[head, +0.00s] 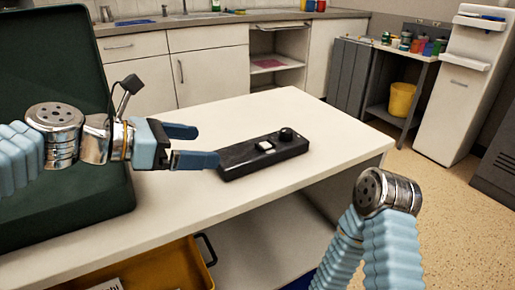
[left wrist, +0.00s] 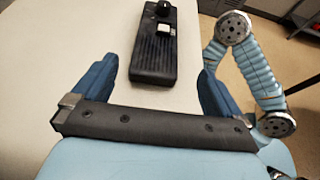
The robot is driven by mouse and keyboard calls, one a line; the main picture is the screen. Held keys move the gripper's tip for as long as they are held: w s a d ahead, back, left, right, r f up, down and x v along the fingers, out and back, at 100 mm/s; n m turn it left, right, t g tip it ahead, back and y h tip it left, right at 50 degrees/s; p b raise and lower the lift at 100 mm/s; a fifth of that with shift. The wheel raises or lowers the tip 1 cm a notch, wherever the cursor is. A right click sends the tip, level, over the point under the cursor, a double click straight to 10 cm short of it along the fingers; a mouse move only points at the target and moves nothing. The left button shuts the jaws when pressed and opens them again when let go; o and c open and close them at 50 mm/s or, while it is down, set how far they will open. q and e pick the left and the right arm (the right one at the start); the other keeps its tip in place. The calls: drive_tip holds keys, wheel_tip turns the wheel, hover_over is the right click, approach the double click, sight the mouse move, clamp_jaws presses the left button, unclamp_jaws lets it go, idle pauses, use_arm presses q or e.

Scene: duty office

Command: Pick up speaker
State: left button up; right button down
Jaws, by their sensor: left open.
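The speaker (head: 264,155) is a long, low black box with a white square and a round black knob on top. It lies flat on the white table (head: 290,110). In the left wrist view the speaker (left wrist: 152,55) lies ahead, between the lines of the two fingers, nearer the left one. My left gripper (head: 202,146) is open and empty, just left of the speaker's near end; one blue fingertip overlaps that end in the head view. I cannot tell whether they touch. My right arm shows at the lower right; its gripper is out of view.
A dark green open case (head: 60,215) stands at the table's left. A yellow bin (head: 165,268) sits below the table's front edge. White cabinets (head: 205,68) are behind. The tabletop around the speaker is clear, with its right edge close by.

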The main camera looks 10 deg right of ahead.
use_arm(q)
approach(251, 149)
drive_tip(key=x, duration=0.2)
drive_tip(key=shift+d+f, duration=0.1)
drive_tip(key=shift+d, duration=0.35)
drive_tip(key=b+x, duration=0.1)
drive_tip(key=x, duration=0.4)
drive_tip(key=shift+w+d+f, duration=0.1)
drive_tip(key=shift+w+f, duration=0.05)
drive_tip(key=shift+w, duration=0.1)
